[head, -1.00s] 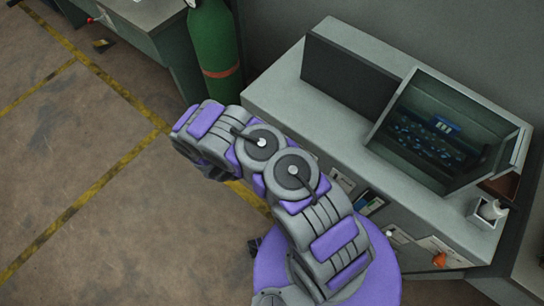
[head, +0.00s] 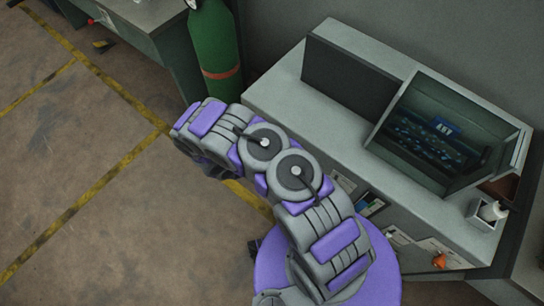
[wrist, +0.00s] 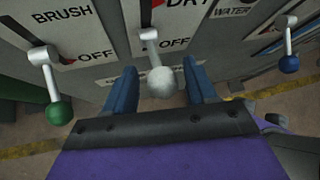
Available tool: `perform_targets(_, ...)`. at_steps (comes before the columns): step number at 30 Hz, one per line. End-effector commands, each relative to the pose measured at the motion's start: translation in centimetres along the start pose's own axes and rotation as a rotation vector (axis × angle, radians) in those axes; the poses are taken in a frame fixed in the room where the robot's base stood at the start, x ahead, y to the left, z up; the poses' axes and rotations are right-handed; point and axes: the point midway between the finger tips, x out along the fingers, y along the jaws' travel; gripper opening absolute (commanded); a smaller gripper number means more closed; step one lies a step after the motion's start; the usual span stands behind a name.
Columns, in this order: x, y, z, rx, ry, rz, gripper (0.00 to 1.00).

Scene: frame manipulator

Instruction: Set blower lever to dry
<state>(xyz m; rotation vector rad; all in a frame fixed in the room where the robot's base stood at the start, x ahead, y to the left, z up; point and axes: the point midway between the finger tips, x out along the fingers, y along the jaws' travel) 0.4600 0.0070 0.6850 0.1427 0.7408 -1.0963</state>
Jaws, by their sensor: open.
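In the wrist view, the blower lever (wrist: 161,82) has a white ball knob on a short metal stem. It comes out of a slot in the panel, with DRY above and OFF beside its base, and it points down next to OFF. My gripper (wrist: 160,67) is open, with one blue finger on each side of the white knob. I cannot tell whether either finger touches the knob. In the head view my arm shows, but the gripper and this lever are hidden.
A green-knobbed lever (wrist: 59,110) under BRUSH stands to the left, and a blue-knobbed lever (wrist: 288,63) near WATER to the right. In the head view, the grey machine (head: 290,90) has an open basin (head: 430,140). A green cylinder (head: 212,45) stands behind my arm. Floor at left is clear.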

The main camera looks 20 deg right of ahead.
Motion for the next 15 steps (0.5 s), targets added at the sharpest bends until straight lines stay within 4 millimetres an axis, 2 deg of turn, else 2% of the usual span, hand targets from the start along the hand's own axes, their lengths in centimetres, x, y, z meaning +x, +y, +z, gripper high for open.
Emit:
perform_targets(4,-0.2,0.0,0.0,0.0,0.0,0.0,0.56)
perform_targets(8,-1.5,0.0,0.1,-0.001,-0.001,0.001,0.56)
perform_targets(15,-6.6,0.1,0.1,-0.002,-0.001,0.004,0.56)
